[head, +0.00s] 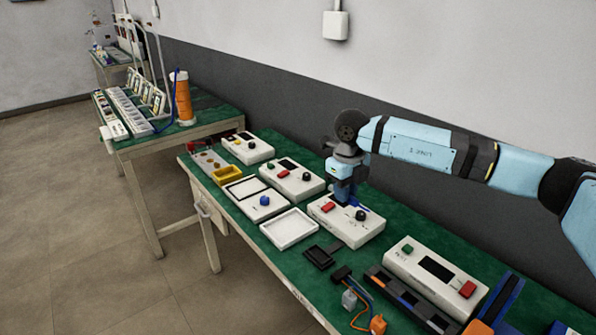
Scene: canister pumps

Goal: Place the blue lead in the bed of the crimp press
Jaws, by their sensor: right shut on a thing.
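My right gripper (345,196) points straight down, low over a white device with a red button and a black knob (346,228). It is shut. A small piece of blue (358,203) shows right at its fingertips and looks like the blue lead; the rest is hidden behind the fingers. I cannot tell whether it touches the device. No label shows which device is the crimp press; the white device under the gripper may be it. My left gripper is not in view.
In front are a black tray (319,257) and orange and blue wires (362,305). Another white device (436,277) stands at right. The wall runs behind the green bench.

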